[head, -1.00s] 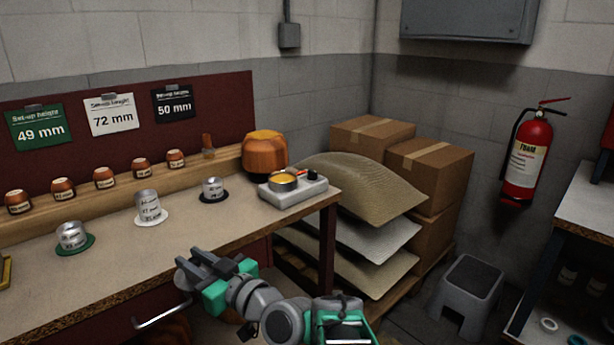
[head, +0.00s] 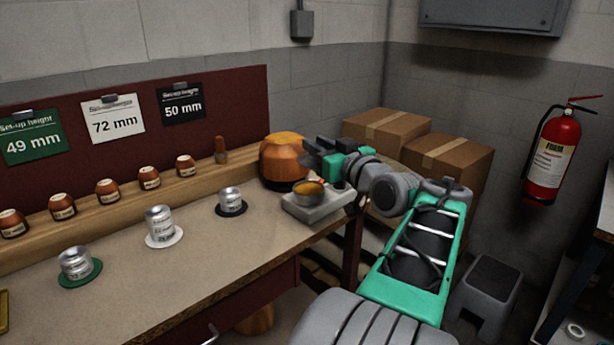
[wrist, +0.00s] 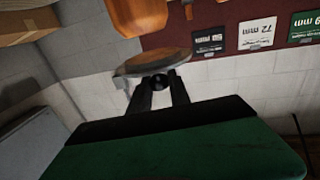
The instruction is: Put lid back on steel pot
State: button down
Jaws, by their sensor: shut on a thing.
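The small steel pot (head: 307,198) stands uncovered on the pale hot plate (head: 322,213) near the bench's right end, with orange stuff showing inside. My gripper (head: 312,154) is above and slightly behind the pot in the head view. In the wrist view my gripper (wrist: 158,98) is shut on the dark knob of the round grey lid (wrist: 150,64). The lid is apart from the pot. In the head view the lid is hard to make out among the gripper's dark fingers.
A rounded orange-brown wooden block (head: 281,160) stands close behind and left of the pot; it also shows in the wrist view (wrist: 138,15). Several labelled weights and small brown jars stand farther left. Cardboard boxes (head: 450,160) are beyond my arm.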

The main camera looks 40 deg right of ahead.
jog(key=w+f, duration=0.2)
jog(key=w+d+f+b, duration=0.1)
jog(key=w+f, duration=0.1)
jog(key=w+d+f, duration=0.1)
jog(key=f, duration=0.1)
jog(key=shift+w+d+f, duration=0.25)
jog(key=shift+w, duration=0.15)
notch_tip(320, 180, down, 3)
jog(key=shift+f+b, duration=0.1)
jog(key=shift+b, duration=0.45)
jog(key=shift+f+b, duration=0.3)
jog(key=shift+b, duration=0.1)
jog(key=shift+f, duration=0.2)
jog(key=c, duration=1.2)
grip_release()
jog(key=shift+r, duration=0.1)
